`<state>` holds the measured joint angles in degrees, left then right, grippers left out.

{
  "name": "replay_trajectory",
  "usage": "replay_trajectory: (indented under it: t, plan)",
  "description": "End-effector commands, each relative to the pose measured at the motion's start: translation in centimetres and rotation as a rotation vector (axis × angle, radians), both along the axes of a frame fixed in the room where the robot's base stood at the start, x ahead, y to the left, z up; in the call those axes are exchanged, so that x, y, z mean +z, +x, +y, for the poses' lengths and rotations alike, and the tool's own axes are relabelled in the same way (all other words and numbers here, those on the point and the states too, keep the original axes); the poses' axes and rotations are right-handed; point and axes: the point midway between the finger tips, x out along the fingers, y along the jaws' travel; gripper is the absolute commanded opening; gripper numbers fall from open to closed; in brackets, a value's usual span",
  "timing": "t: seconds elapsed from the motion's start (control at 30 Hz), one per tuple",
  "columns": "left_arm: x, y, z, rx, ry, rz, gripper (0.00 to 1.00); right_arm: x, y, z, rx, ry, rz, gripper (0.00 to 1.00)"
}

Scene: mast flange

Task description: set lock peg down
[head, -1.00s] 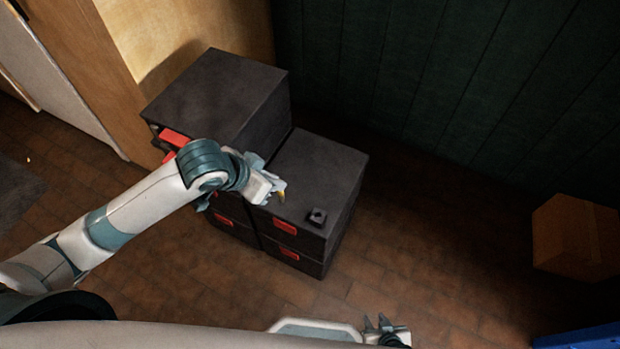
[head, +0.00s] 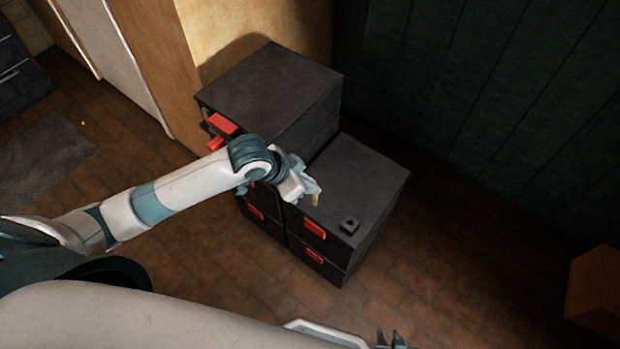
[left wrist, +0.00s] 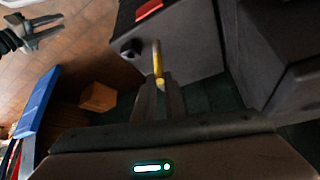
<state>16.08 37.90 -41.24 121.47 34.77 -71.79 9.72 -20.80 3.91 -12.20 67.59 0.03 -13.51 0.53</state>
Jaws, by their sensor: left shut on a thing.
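The lock peg is a thin yellow rod (left wrist: 158,62), held in my left gripper (left wrist: 161,92) in the left wrist view. In the head view only a small yellow bit of the peg (head: 316,201) shows below my left gripper (head: 314,192). The gripper is shut on it above the top of the lower dark cabinet (head: 365,180). Whether the peg touches that top I cannot tell. A small black block with a hole (head: 349,226) sits near the cabinet's front edge, right of the peg. My right gripper (left wrist: 45,32) is open and empty, away from the cabinet.
A taller dark cabinet (head: 270,85) with red handles stands left of the lower one. A wooden box (head: 598,290) is on the floor at right. A blue thing (left wrist: 35,105) shows in the left wrist view. Most of the lower cabinet's top is bare.

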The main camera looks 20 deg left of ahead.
Motion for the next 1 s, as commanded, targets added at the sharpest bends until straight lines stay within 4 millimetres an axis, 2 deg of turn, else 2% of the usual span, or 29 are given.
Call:
replay_trajectory:
  t: [0.2, 0.4, 0.83, 1.0]
  plan:
    - [-2.5, 3.8, 2.0, 0.004, 0.001, 0.001, 0.0, 0.1, 0.0, 0.0, 0.001, 0.0, -0.004, 0.31]
    - [-3.9, 5.9, 3.0, 0.002, -0.001, 0.0, 0.0, 0.0, -0.1, 0.0, 0.001, 0.001, -0.003, 0.31]
    - [-4.3, 6.2, 3.2, -0.001, -0.001, 0.0, 0.0, -0.1, -0.2, 0.0, 0.001, 0.001, -0.002, 0.31]
    - [-5.6, 6.2, 3.3, 0.001, -0.001, 0.002, 0.0, 0.2, 0.1, 0.1, 0.001, 0.003, -0.012, 0.31]
